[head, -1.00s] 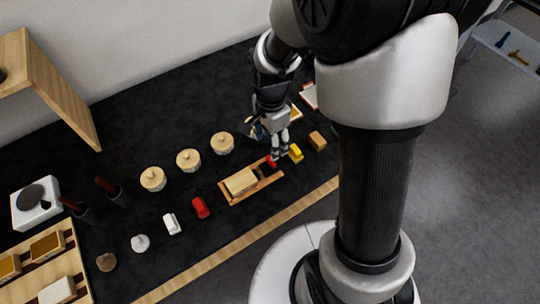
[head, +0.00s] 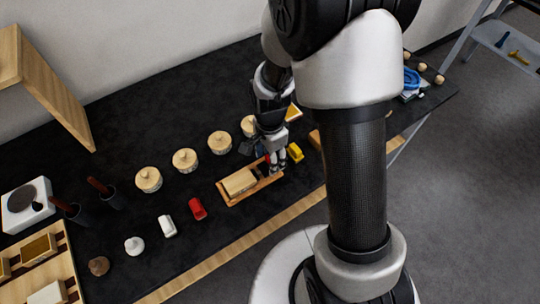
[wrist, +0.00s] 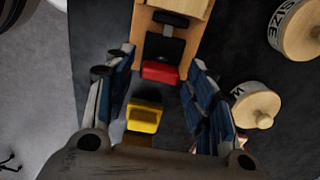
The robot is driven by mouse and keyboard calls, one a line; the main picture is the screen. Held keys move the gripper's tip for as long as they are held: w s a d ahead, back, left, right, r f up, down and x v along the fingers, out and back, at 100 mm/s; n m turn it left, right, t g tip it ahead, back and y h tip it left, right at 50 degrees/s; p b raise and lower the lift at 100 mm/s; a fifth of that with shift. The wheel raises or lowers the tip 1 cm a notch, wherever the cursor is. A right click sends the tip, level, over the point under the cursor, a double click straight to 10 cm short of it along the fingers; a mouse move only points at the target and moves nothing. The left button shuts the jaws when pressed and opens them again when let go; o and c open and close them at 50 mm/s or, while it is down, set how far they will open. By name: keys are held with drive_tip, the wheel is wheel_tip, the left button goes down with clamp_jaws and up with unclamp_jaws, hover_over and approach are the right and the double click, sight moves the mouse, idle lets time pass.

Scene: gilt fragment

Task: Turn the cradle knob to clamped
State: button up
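The wooden cradle (head: 231,200) lies on the dark table with a pale wooden block (head: 240,181) in it. A red piece at its right end, seemingly the knob, shows clearly in the wrist view (wrist: 160,71), just past a black part (wrist: 166,46). Its setting cannot be read. My gripper (head: 277,169) is low at that end of the cradle. In the wrist view my gripper (wrist: 160,95) is open, fingers wide apart on either side, with the red piece lying between and slightly ahead of them. Nothing is held.
A yellow toy block (head: 295,152) is close to my gripper; it also shows between the fingers in the wrist view (wrist: 145,115). Round lidded wooden pots (head: 185,160) stand behind the cradle. A red car-like block (head: 197,209) and a white one (head: 167,226) lie left.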

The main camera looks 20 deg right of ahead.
drive_tip(key=c, duration=0.8)
drive_tip(key=shift+c, duration=0.2)
drive_tip(key=shift+n, duration=0.4)
drive_tip(key=n, duration=0.4)
drive_tip(key=shift+p, duration=0.4)
drive_tip(key=n, duration=0.4)
drive_tip(key=shift+p, duration=0.3)
drive_tip(key=n, duration=0.5)
drive_tip(key=shift+n+p, duration=0.4)
drive_tip(key=shift+n, duration=1.5)
